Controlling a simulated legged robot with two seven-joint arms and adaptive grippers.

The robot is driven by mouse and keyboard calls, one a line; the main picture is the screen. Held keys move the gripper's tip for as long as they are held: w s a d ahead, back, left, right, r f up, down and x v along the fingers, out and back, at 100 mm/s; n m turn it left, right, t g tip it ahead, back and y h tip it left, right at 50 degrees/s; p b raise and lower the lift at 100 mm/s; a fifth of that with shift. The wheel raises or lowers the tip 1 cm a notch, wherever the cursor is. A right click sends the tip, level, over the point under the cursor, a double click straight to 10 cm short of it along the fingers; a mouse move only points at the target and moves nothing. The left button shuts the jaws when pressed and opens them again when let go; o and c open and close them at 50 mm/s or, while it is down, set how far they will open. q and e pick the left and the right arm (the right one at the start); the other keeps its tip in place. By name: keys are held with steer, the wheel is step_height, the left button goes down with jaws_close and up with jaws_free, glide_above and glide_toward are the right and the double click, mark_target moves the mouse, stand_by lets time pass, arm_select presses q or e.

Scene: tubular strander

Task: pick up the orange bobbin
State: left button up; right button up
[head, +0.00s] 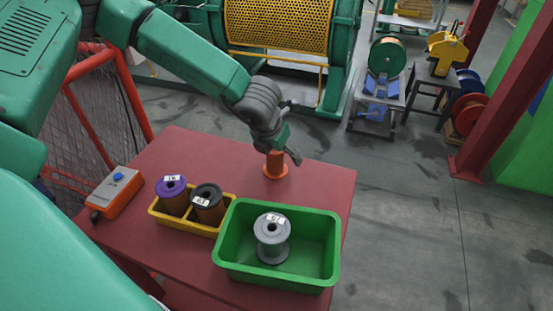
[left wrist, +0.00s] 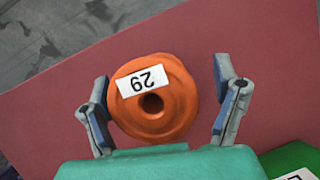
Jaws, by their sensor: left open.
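The orange bobbin (head: 275,168) stands upright on the red table near its far edge. In the left wrist view the orange bobbin (left wrist: 180,105) shows from above, with a white label reading 29 beside its centre hole. My left gripper (head: 285,150) is over the bobbin and hides part of it in the head view. My right gripper is not in view.
A green bin (head: 228,262) holding a grey bobbin (head: 272,232) stands at the table's front right. A yellow tray (head: 212,233) left of it holds a purple bobbin (head: 173,200) and a dark bobbin (head: 208,210). An orange control box (head: 115,195) sits at the left edge.

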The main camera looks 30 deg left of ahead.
arm_select(q)
steer(key=shift+w+f, duration=0.15)
steer(key=shift+f, duration=0.15)
steer(key=shift+a, duration=0.25)
steer(key=shift+c, duration=1.1)
steer(key=shift+a+f, duration=0.1)
steer(key=shift+a, duration=0.2)
steer(key=c, duration=1.3)
steer(key=shift+d, duration=0.15)
